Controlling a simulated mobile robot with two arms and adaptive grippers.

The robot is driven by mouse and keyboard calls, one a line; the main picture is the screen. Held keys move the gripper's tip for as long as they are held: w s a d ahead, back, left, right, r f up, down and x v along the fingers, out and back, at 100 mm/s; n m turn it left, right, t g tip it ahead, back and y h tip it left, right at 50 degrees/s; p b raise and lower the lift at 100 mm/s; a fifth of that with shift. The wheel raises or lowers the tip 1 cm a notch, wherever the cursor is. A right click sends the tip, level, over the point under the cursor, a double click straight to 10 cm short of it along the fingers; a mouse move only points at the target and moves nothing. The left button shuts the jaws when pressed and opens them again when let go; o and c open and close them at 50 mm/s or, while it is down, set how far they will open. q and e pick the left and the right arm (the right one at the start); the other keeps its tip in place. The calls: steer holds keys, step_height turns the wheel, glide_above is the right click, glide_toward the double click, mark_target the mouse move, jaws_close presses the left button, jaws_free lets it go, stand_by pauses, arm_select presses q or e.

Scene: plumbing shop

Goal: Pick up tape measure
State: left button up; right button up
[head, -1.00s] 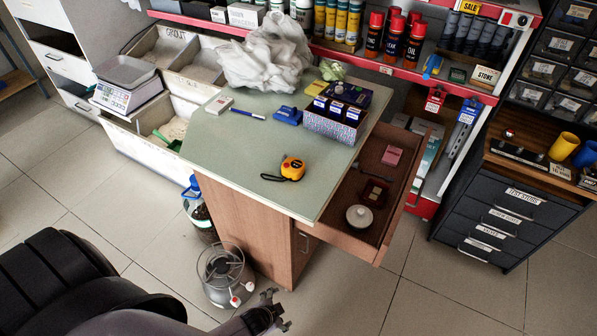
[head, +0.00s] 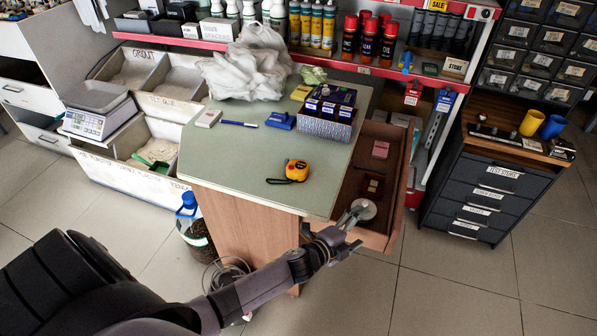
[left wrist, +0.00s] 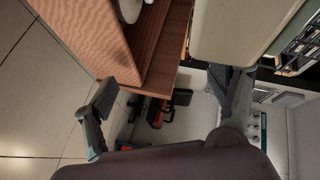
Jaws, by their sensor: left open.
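The tape measure (head: 296,170), yellow-orange with black parts and a black strap, lies on the green top of the counter (head: 225,165), near its front right part. My left gripper (head: 358,228) is open and empty. It is in front of the counter's right corner, at the open drawer, to the right of and nearer than the tape measure. In the left wrist view its two fingers (left wrist: 160,88) are spread apart, with the drawer and the counter edge beyond; the tape measure does not show there. My right gripper is not in view.
The open drawer (head: 398,195) juts out right of the counter, with a round pale lidded thing (head: 364,209) in it.

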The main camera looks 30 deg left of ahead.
arm_select(q)
steer(key=d+r+m+g+h, duration=0.3)
steer(key=d+r+m+h, duration=0.35)
steer(key=r+m, duration=0.4)
steer(key=d+r+m+g+h, duration=0.45)
steer(key=d+r+m, duration=0.3)
steer(key=m, duration=0.55)
steer(key=m+g+y+b, duration=0.2)
steer(key=m+g+y, duration=0.2)
steer(key=m+y, duration=1.55)
glide_toward(297, 165)
steer(key=f, duration=0.2)
steer(key=a+f, duration=0.1)
steer(key=shift+w+f+n+p, duration=0.2)
steer(key=shift+f+n+p, duration=0.2)
steer(key=shift+p+x, duration=0.3)
steer(key=shift+x, duration=2.6)
steer(key=shift+w+r, duration=0.15)
steer(key=shift+w, duration=0.05)
